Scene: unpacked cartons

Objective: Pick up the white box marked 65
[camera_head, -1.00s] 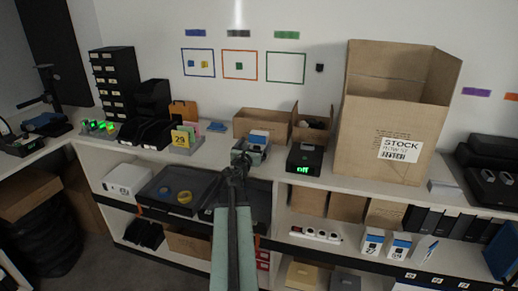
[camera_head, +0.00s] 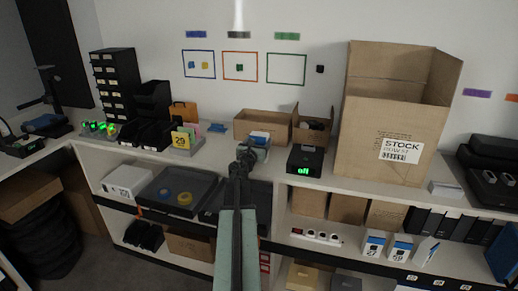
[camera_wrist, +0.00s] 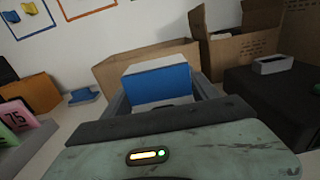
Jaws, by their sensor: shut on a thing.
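A white box with a blue face (camera_wrist: 158,83) sits between the fingers of my gripper in the wrist view. It also shows small at the gripper's end in the head view (camera_head: 259,137). No number is readable on it from here. My gripper (camera_head: 254,149) is shut on this box, just in front of an open brown carton (camera_head: 262,124) on the upper counter. In the wrist view the grey fingers flank the box left and right. The box's lower part is hidden behind the gripper body. I cannot tell whether the box touches the counter.
A black device with a green display (camera_head: 304,159) stands right of my gripper. A large open STOCK carton (camera_head: 390,120) stands beyond it. A grey tray with coloured cards (camera_head: 182,146) is to the left. Several white-and-blue boxes (camera_head: 400,248) stand on the lower shelf at right.

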